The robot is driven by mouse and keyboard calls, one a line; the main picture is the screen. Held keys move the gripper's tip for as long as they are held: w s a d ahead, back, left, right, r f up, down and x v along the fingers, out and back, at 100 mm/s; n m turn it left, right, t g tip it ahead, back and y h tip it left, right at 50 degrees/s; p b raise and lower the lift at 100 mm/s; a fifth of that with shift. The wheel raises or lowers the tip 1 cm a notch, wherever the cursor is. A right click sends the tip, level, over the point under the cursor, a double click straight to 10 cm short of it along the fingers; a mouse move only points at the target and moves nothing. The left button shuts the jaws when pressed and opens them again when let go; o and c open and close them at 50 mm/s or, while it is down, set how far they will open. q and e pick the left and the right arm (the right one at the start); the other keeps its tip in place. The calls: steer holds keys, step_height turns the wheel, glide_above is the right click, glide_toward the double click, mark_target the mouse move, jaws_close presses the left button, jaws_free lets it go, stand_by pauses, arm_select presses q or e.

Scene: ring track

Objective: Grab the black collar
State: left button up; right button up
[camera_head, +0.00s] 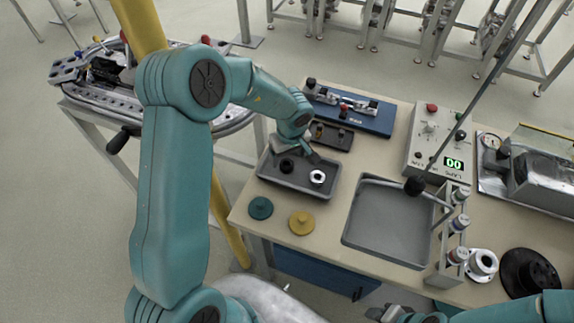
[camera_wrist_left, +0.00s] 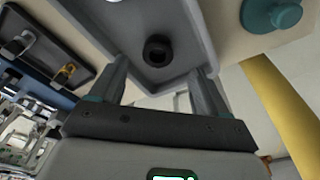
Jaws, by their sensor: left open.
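The black collar (camera_head: 287,166) sits in the left part of a small grey tray (camera_head: 325,190). It also shows in the left wrist view (camera_wrist_left: 157,50) as a dark ring in the tray. My left gripper (camera_head: 297,152) is over the tray, close to the collar. In the left wrist view, its two fingers (camera_wrist_left: 160,78) are apart and empty, with the collar centred just beyond the gap. The collar is not held. My right gripper (camera_head: 392,314) shows only in part at the bottom edge of the head view; its jaws are unclear.
A silver ring (camera_head: 317,176) shares the tray. A green disc (camera_head: 260,208) and a yellow disc (camera_head: 302,222) lie in front of it. Behind are a dark tray (camera_head: 332,136) and a blue fixture (camera_head: 350,110). A larger grey tray (camera_head: 388,250) stands to the right.

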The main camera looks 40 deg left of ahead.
mark_target(286, 164)
arm_select(q)
steer(key=f, duration=0.4)
steer(key=shift+w+a+f, duration=0.25)
steer(key=shift+w+a, duration=0.05)
steer(key=shift+w, duration=0.05)
steer(key=shift+f, duration=0.25)
steer(key=shift+c, duration=0.2)
steer(key=c, duration=1.2)
steer(key=shift+r, duration=0.1)
